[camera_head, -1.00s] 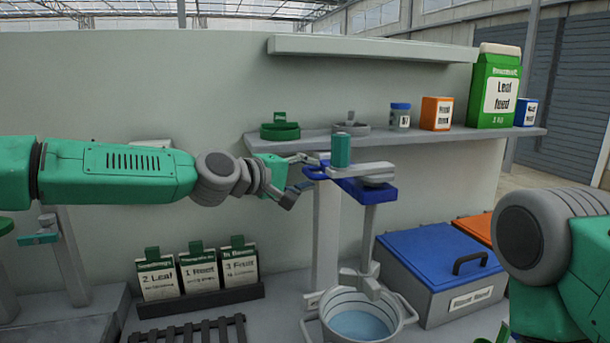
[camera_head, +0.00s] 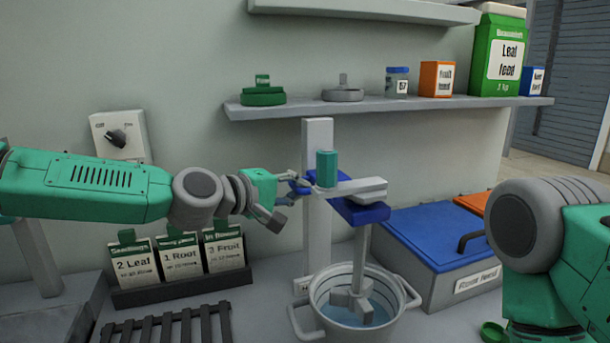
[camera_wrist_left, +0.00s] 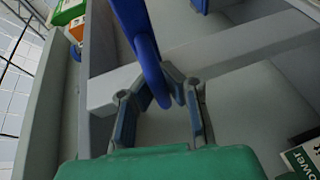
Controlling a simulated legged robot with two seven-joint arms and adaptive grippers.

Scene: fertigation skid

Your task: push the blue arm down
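The blue arm (camera_head: 359,211) is on a grey post (camera_head: 318,235), with a teal cylinder (camera_head: 326,168) and a pale grey bar above it. A rod with a paddle hangs from it, and the paddle is inside the grey bucket (camera_head: 398,320). My left gripper (camera_head: 297,186) is at the arm's left end.
A shelf (camera_head: 240,111) with jars and boxes runs behind the post. Seed packets (camera_head: 181,258) stand at left, behind a dark slatted rack (camera_head: 175,325). A blue-lidded box (camera_head: 425,232) stands right of the bucket. A dial box (camera_head: 118,134) is on the wall.

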